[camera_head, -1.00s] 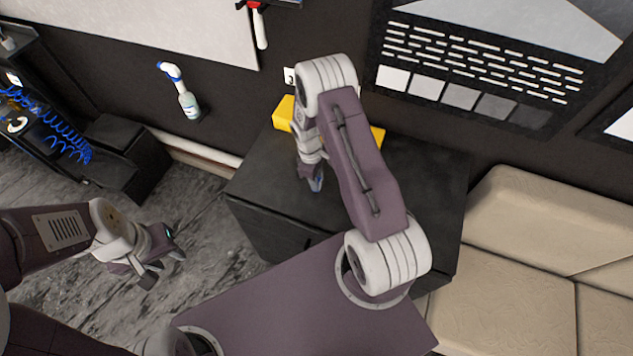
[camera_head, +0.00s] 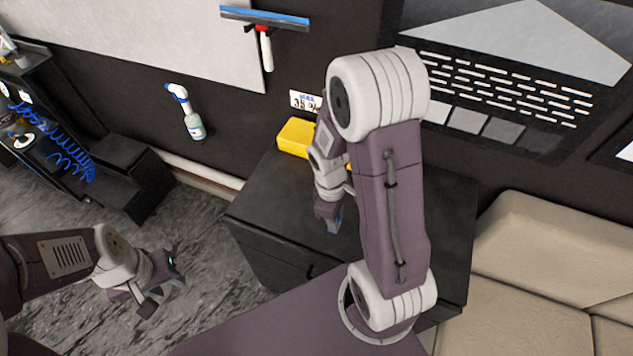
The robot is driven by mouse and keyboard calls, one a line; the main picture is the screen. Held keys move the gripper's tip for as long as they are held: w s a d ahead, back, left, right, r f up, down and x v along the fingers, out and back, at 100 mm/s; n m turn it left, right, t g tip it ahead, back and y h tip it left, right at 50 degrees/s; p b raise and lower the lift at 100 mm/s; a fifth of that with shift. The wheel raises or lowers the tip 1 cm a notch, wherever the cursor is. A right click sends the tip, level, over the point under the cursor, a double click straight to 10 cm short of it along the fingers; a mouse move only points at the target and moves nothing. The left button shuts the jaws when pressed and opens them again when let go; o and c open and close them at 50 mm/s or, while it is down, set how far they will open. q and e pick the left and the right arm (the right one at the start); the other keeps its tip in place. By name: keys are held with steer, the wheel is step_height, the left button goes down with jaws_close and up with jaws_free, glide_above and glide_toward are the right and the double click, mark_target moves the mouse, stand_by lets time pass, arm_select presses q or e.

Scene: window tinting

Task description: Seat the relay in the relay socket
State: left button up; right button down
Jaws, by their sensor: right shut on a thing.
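My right gripper (camera_head: 333,222) points down over the black cabinet top (camera_head: 265,190). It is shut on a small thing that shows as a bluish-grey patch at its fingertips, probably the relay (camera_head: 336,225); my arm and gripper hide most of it. I cannot make out the relay socket; my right arm covers a large part of the cabinet top. My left gripper (camera_head: 163,295) hangs open and empty over the grey floor at the left.
A yellow box (camera_head: 296,138) stands at the back of the cabinet. A spray bottle (camera_head: 190,115) and a squeegee (camera_head: 265,30) hang on the dark wall. A beige sofa (camera_head: 540,250) is at the right. The cabinet's left top is clear.

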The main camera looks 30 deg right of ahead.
steer(key=shift+a+f+b, duration=0.15)
steer(key=shift+f+b, duration=0.2)
steer(key=shift+f, duration=0.05)
steer(key=w+a+m+b, duration=0.2)
steer(key=w+a+m, duration=0.2)
steer(key=w+m, duration=0.3)
steer(key=shift+a+r+m+y+b, duration=0.15)
steer(key=shift+a+m+y+b, duration=0.2)
steer(key=shift+m, duration=0.25)
steer(key=shift+w, duration=0.15)
